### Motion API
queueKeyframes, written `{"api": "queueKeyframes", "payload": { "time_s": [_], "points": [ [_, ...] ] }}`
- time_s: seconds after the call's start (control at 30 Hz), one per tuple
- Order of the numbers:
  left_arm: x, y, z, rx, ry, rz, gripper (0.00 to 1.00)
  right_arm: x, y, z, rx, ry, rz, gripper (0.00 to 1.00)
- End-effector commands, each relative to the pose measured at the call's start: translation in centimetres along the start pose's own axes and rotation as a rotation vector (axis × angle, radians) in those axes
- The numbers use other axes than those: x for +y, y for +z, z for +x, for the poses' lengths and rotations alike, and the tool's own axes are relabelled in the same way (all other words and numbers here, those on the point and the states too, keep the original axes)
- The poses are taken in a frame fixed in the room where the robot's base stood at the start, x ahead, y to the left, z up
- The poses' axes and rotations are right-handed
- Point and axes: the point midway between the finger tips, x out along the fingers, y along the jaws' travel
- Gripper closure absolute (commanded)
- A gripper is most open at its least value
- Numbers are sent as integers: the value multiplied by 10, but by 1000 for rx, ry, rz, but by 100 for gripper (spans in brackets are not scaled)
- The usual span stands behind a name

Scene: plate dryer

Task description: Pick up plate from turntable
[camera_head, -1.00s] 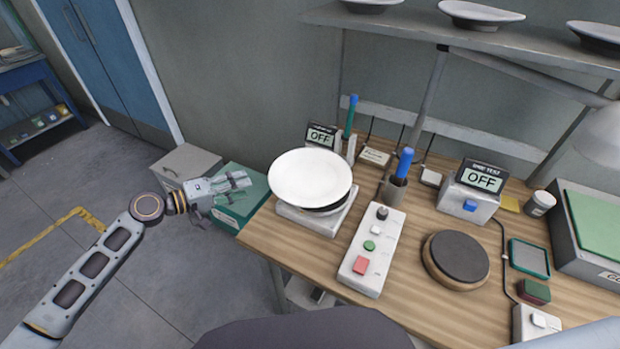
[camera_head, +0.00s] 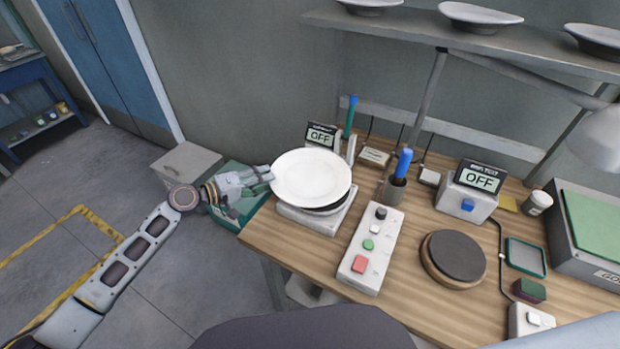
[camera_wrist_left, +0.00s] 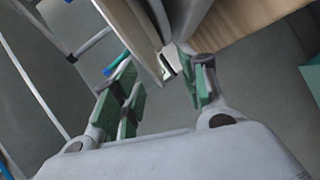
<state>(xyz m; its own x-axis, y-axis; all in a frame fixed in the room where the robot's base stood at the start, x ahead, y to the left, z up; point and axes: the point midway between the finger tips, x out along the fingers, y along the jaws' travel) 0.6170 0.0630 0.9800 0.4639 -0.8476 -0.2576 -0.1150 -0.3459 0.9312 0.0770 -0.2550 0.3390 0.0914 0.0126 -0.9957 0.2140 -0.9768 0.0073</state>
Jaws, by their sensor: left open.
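A white round plate (camera_head: 311,176) lies flat on a dark disc on top of a pale box-shaped turntable base (camera_head: 322,220) at the table's left end. My left gripper (camera_head: 266,175) is at the plate's left rim, its fingertips close to the edge. Its jaws are open. In the left wrist view the green-padded fingers (camera_wrist_left: 165,78) stand apart, with a pale edge-on shape between and beyond them. I cannot tell whether they touch the plate. My right gripper is not in view.
A control box (camera_head: 370,250) with coloured buttons stands right of the turntable. Behind are an OFF display (camera_head: 321,136) and a blue-handled tool in a cup (camera_head: 394,190). A dark round disc (camera_head: 455,256) sits further right. A green box (camera_head: 236,205) stands below my left gripper.

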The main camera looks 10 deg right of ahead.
Motion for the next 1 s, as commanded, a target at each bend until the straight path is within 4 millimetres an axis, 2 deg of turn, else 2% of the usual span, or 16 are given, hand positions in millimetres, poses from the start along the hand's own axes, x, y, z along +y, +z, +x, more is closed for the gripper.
{"api": "queueKeyframes", "payload": {
  "time_s": [0.27, 0.7, 1.0],
  "points": [
    [2, -1, 5, 1, 0, -1, 57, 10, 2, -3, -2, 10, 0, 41],
    [7, -1, 46, 0, 1, -1, 57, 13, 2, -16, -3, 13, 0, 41],
    [5, -1, 52, 1, 0, 0, 57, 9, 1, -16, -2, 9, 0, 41]
  ]
}}
